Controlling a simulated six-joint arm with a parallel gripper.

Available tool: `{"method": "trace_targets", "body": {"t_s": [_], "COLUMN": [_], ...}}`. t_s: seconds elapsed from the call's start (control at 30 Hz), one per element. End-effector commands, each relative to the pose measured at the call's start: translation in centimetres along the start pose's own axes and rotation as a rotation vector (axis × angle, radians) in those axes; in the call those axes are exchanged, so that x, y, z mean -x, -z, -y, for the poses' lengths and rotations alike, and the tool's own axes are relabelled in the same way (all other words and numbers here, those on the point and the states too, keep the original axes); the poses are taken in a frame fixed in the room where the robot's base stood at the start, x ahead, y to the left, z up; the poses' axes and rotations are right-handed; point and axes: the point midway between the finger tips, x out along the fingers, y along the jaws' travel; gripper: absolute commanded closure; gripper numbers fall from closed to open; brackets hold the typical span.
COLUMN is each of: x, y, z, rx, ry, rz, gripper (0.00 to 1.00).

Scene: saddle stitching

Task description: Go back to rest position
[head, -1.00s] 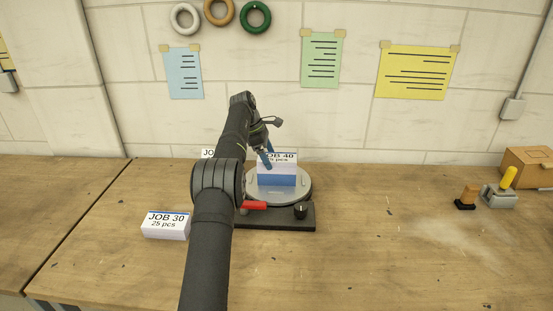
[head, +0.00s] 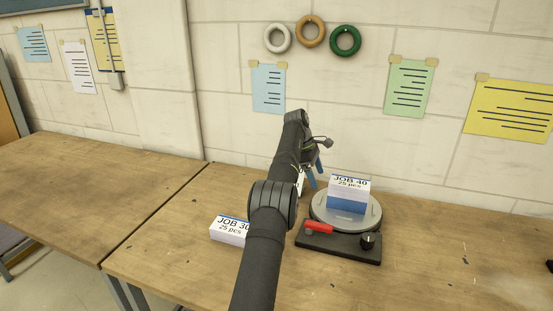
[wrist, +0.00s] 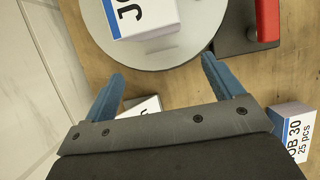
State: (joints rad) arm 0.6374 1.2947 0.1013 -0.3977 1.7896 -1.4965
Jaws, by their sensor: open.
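My gripper (head: 315,172) is open and empty, its blue fingers just left of the round scale. In the wrist view its two blue fingers (wrist: 160,85) are spread wide with nothing between the tips. The JOB 40 stack (head: 348,194), white with a blue lower part, sits on the grey round plate (head: 330,219) of the scale, apart from the fingers. The JOB 30 stack (head: 229,230) lies on the table left of my arm, partly hidden by it; it also shows in the wrist view (wrist: 293,130).
The scale's dark base (head: 345,247) carries a red lever (head: 318,228) and a black knob (head: 368,241). Another white stack (wrist: 143,106) shows between the fingers' bases, mostly hidden. The wall with paper notices stands behind. The table (head: 440,265) is clear at the right front.

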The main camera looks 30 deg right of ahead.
Motion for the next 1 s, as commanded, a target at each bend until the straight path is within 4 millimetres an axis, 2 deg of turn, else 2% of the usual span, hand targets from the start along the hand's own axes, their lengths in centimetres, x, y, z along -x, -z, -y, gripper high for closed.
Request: {"method": "trace_targets", "body": {"t_s": [0.17, 0.67, 0.87, 1.0], "x": [-0.8, -4.5, -6.6, -5.9], "y": [-2.1, -10.8, -10.5, -10.8], "z": [0.0, 0.0, 0.1, 0.0], "rx": [-0.003, -0.002, 0.0, -0.001], "ry": [0.002, 0.002, 0.001, -0.001], "rz": [0.0, 0.0, 0.0, 0.0], "gripper": [0.15, 0.15, 0.15, 0.15]}}
